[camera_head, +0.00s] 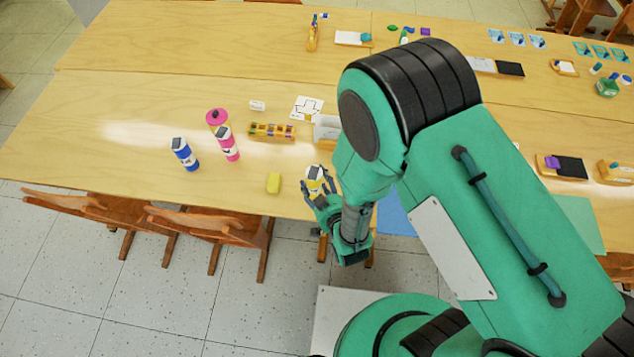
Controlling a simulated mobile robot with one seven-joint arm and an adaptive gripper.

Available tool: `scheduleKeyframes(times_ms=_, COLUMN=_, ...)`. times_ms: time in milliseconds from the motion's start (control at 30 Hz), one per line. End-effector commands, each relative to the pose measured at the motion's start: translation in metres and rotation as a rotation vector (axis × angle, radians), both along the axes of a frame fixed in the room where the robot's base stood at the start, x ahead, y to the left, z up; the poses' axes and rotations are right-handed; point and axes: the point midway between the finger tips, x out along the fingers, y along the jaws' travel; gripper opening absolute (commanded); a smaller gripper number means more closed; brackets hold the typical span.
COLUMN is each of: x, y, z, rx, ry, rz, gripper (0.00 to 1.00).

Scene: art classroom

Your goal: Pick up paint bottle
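A paint bottle with a white and yellow body and a dark cap (315,174) is at the front edge of the table, between the fingers of my gripper (318,187). The fingers spread to either side of it; whether they touch it is not clear. Its lower part is hidden by my gripper.
Wooden chairs (215,226) stand along the table's front edge. The table's left end is clear.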

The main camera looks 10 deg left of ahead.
Motion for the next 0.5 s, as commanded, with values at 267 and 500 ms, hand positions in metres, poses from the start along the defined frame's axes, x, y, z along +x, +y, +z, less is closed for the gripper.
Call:
scheduleKeyframes(times_ms=267, x=0.001, y=0.001, z=0.032, rx=0.003, ry=-0.004, rz=0.000, gripper=0.17)
scheduleKeyframes(times_ms=500, x=0.001, y=0.001, z=0.066, rx=0.002, ry=-0.005, rz=0.000, gripper=0.17)
